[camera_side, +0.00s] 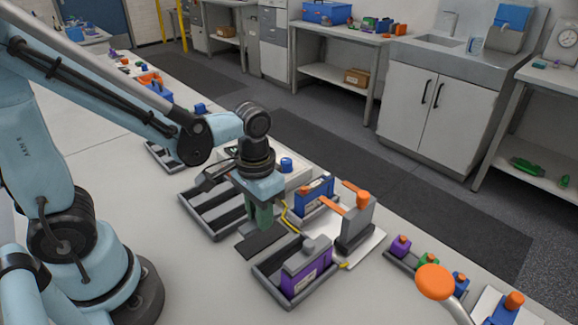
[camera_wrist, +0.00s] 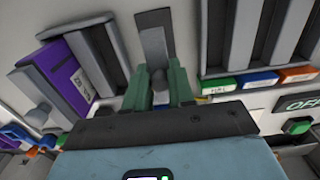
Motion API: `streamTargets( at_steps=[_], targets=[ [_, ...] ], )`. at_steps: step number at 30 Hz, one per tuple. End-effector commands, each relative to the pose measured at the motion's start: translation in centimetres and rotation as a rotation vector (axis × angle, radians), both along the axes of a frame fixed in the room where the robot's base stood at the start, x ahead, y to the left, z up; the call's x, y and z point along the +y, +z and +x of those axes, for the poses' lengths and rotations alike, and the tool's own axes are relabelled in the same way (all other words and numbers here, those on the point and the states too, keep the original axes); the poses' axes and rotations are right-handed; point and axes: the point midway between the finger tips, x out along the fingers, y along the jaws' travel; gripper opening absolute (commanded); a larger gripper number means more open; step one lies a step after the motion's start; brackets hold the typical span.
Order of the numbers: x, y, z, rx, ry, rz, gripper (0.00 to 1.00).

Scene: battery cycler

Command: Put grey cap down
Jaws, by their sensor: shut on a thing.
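My gripper (camera_side: 264,216) points down with its green fingers over a dark flat pad (camera_side: 250,246) on the bench. In the wrist view my gripper (camera_wrist: 165,88) is shut on the grey cap (camera_wrist: 154,43), whose rounded knob sits between the fingers. The cap's flat part extends past the fingertips, over or on the dark pad (camera_wrist: 153,18); I cannot tell whether it touches. In the side view the fingers hide most of the cap.
A purple battery (camera_side: 290,284) with a grey top lies in a grey tray right of the pad. An empty slotted tray (camera_side: 205,218) is on the left. Behind stand a blue battery (camera_side: 318,193) and a grey fixture with orange levers (camera_side: 355,230). A yellow cable runs close to my gripper.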

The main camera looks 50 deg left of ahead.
Motion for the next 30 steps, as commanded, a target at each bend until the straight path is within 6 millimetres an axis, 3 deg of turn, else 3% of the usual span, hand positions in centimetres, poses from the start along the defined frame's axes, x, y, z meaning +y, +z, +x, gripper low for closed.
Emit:
streamTargets(
  at_steps=[12,26,27,30],
  targets=[
    [0.0,-3.7,0.0,0.000,0.001,0.000,0.00],
    [0.0,-4.2,0.0,0.001,0.001,0.000,0.00],
    [0.0,-4.2,0.0,0.000,0.001,0.000,0.28],
    [0.0,-4.1,0.0,0.000,0.001,0.000,0.43]
  ],
)
